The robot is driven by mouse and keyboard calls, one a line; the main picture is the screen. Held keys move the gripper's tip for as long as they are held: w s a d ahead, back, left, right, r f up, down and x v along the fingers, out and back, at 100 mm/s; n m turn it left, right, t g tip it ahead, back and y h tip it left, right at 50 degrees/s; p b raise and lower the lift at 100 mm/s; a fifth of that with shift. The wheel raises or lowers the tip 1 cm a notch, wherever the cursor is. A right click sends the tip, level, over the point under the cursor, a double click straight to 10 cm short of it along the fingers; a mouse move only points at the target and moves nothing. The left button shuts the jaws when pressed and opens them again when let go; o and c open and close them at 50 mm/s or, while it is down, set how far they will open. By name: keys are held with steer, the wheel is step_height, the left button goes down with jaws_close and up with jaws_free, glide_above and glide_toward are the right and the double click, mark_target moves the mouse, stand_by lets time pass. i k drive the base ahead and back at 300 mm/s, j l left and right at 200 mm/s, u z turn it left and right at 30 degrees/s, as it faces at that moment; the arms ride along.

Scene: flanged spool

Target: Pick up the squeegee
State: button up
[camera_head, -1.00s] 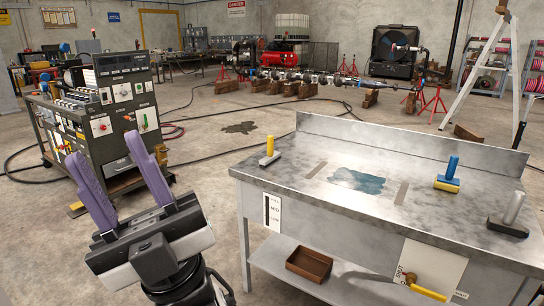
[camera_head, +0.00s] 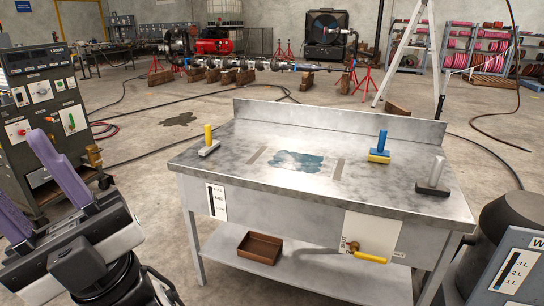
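Three hand tools with upright handles stand on the metal bench (camera_head: 230,150); I cannot tell for sure which is the squeegee. One has a yellow handle and a grey base (camera_head: 208,142) at the bench's left edge. One has a blue handle and a yellow base (camera_head: 380,148) at the right. One has a light grey handle and a dark base (camera_head: 435,178) at the right front corner. My gripper (camera_head: 20,165), with two purple fingers spread apart, is open and empty at the left, apart from the bench and tools.
A blue wet patch (camera_head: 298,162) lies mid-bench between two grey strips. A brown tray (camera_head: 260,248) sits on the lower shelf. A yellow-handled valve (camera_head: 370,256) is on the bench front. A control cabinet (camera_head: 40,110) stands left; a dark drum (camera_head: 508,225) stands right.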

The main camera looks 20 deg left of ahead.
mark_target(212, 145)
steer(key=i+j+u, duration=0.25)
steer(key=i+j, duration=0.15)
steer(key=i+j+u, duration=0.2)
steer(key=i+j, duration=0.15)
steer(key=i+j+u, duration=0.25)
steer(key=i, duration=0.3)
steer(key=i+j+u, duration=0.2)
steer(key=i, duration=0.3)
steer(key=i+j+u, duration=0.1)
steer(key=i+u, duration=0.15)
steer(key=i, duration=0.2)
